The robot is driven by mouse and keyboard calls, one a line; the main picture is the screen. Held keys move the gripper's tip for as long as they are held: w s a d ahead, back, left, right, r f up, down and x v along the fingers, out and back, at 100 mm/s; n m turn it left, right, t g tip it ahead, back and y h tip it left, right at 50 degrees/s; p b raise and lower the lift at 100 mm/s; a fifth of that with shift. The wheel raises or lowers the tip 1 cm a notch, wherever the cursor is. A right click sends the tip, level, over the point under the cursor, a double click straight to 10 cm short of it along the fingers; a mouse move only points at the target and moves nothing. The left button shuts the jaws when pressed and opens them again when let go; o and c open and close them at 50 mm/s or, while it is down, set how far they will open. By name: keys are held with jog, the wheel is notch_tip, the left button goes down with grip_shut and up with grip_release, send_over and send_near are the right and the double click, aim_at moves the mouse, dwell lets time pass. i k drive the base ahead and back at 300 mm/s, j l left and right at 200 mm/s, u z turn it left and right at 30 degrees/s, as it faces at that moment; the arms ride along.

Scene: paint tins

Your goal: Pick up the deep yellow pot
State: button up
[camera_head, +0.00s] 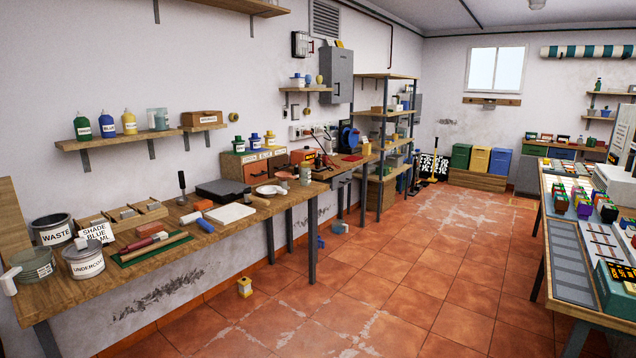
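Several yellow things are in view, and I cannot tell for sure which one is the deep yellow pot. A small yellow pot (244,287) with a pale label stands on the floor tiles in front of the left workbench. Another small yellow pot (270,138) stands on the wooden drawer box, beside a blue and a green one. A yellow bottle (129,122) stands on the left wall shelf. Small pots with coloured tops (584,195), some yellow, crowd the right table. My gripper is not in view.
The long left workbench (110,285) holds tins, a white board and tools. The right table (550,255) has trays and a green box (615,290). Bins (480,160) stand at the back. The tiled floor between is mostly clear, with small blue objects (320,242) under the bench.

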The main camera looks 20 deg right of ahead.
aim_at(367, 147)
jog(key=i+j+u, duration=0.15)
jog(key=i+u, duration=0.2)
jog(key=i, duration=0.25)
jog(key=i+u, duration=0.4)
jog(key=i, duration=0.2)
jog(key=i+z, duration=0.35)
jog(key=i, duration=0.25)
jog(key=i+j+z, duration=0.2)
jog(key=i+z, duration=0.15)
jog(key=i, duration=0.25)
jog(key=i+l+z, duration=0.2)
jog(key=i+z, duration=0.2)
jog(key=i+l+z, duration=0.1)
jog(key=i+z, duration=0.65)
jog(key=i+j+z, duration=0.1)
jog(key=i+z, duration=0.15)
jog(key=z, duration=0.15)
jog(key=i+u, duration=0.1)
jog(key=i, duration=0.5)
jog(key=i+l+u, duration=0.1)
jog(key=i, duration=0.5)
jog(key=i+l+u, duration=0.1)
jog(key=i, duration=0.5)
